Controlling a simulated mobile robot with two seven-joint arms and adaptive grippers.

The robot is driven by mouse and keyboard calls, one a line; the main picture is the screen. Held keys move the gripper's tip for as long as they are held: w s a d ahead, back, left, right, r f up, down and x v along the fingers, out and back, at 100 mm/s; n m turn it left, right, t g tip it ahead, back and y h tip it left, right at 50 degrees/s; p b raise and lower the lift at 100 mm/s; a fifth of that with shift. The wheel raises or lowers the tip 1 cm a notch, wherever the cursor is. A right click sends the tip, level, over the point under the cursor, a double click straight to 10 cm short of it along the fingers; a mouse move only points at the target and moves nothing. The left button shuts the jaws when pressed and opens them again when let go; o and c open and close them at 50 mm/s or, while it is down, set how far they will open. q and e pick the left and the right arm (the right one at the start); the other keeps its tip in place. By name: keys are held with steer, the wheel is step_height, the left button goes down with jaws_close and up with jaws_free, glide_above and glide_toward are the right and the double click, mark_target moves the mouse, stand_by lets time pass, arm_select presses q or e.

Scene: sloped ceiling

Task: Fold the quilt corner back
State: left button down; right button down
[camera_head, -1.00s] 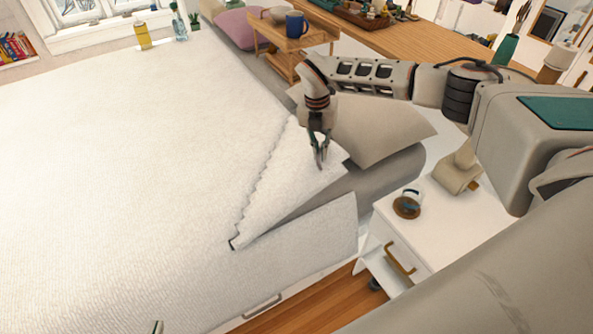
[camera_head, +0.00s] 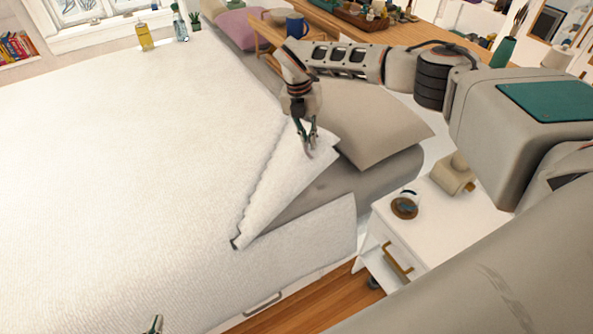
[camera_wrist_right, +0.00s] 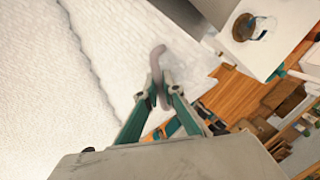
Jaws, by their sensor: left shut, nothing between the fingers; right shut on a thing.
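The white quilt (camera_head: 110,200) covers most of the bed. Its corner (camera_head: 283,180) is turned back into a triangular flap, with a wavy fold edge on its left side. My right gripper (camera_head: 308,153) is shut on the quilt near the flap's upper right tip. The right wrist view also shows the gripper (camera_wrist_right: 160,95) against the white quilt (camera_wrist_right: 100,70). My left gripper (camera_head: 154,326) only just shows at the bottom edge, shut and empty, over the near part of the quilt.
Grey sheet (camera_head: 310,195) shows beside the flap. A beige pillow (camera_head: 375,130) lies behind it. A white nightstand (camera_head: 450,215) with a cup (camera_head: 405,205) stands right of the bed. A wooden tray table (camera_head: 275,38) with a blue mug (camera_head: 296,25) stands farther back.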

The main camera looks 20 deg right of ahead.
steer(key=shift+a, duration=0.2)
steer(key=shift+w+a+r, duration=0.75)
steer(key=shift+a+r, duration=0.1)
steer(key=shift+a, duration=0.05)
steer(key=shift+w+a+r+b, duration=0.3)
steer(key=shift+w+a+b, duration=0.2)
steer(key=shift+a+b, duration=0.3)
steer(key=shift+w+a+r+g+h, duration=0.25)
steer(key=shift+r+g+h, duration=0.05)
steer(key=shift+r, duration=0.05)
steer(key=shift+b, duration=0.3)
